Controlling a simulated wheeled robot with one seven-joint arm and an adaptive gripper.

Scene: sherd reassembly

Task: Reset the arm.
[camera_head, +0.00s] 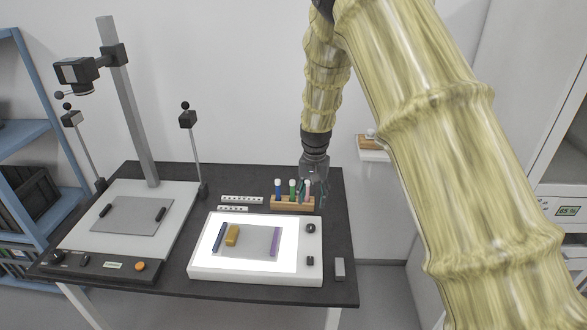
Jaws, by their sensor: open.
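My arm, in a yellowish sleeve, comes down from the upper right of the head view. My gripper (316,186) points down over the back right of the dark table (170,291), close to a wooden rack (285,206) that holds tubes with blue, green and pink colouring. The fingers are open and partly overlap the rack's right end in the picture. I cannot tell whether they touch it. I see nothing held between them.
A copy stand (128,100) stands at left. A small wall shelf (375,155) and blue shelving (22,132) flank the table.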

